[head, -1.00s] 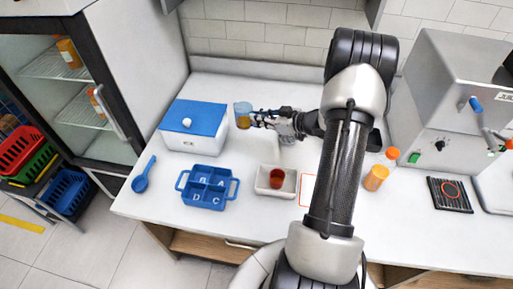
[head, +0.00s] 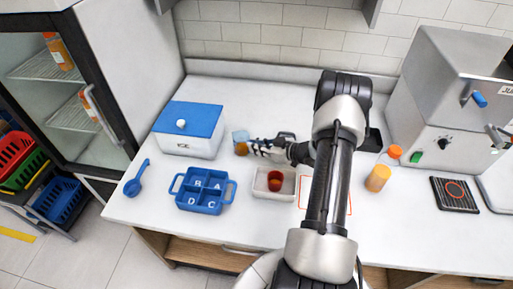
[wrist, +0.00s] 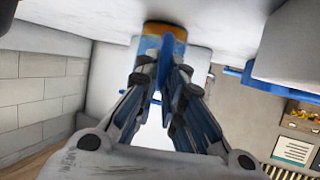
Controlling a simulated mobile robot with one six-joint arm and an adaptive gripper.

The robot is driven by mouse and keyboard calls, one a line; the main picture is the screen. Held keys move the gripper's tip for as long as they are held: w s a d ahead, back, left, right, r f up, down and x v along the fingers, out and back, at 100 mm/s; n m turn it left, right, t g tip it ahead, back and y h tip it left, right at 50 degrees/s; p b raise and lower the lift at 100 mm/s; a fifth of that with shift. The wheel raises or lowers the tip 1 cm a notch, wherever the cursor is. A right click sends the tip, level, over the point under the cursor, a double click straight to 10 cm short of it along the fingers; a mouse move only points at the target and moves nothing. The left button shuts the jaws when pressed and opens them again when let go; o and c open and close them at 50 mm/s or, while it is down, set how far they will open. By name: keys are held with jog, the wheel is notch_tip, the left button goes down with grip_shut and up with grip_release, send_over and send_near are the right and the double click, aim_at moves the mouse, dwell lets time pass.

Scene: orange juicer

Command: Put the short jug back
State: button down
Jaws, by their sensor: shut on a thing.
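My gripper (head: 254,147) is shut on a small clear bluish jug (head: 240,136) with some orange liquid at its bottom. The jug looks roughly upright, just right of the ice box. In the wrist view, which looks upside down, the jug (wrist: 166,36) sits at the fingertips, and a blue upright part, perhaps its handle, lies between the fingers. I cannot tell whether the jug touches the counter. A white tray (head: 257,193) holding a red cup (head: 275,178) stands in front of my gripper. A red-outlined square (head: 349,204) on the counter is partly hidden by my arm.
The white ice box (head: 190,146) with a blue lid stands left of the jug. A blue lettered caddy (head: 203,207) and a blue scoop (head: 135,184) lie nearer. An orange bottle (head: 377,178) and the juicer (head: 435,120) stand right. The back counter is clear.

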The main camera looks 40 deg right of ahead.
jog(key=shift+r, duration=0.1)
jog(key=c, duration=1.7)
grip_release()
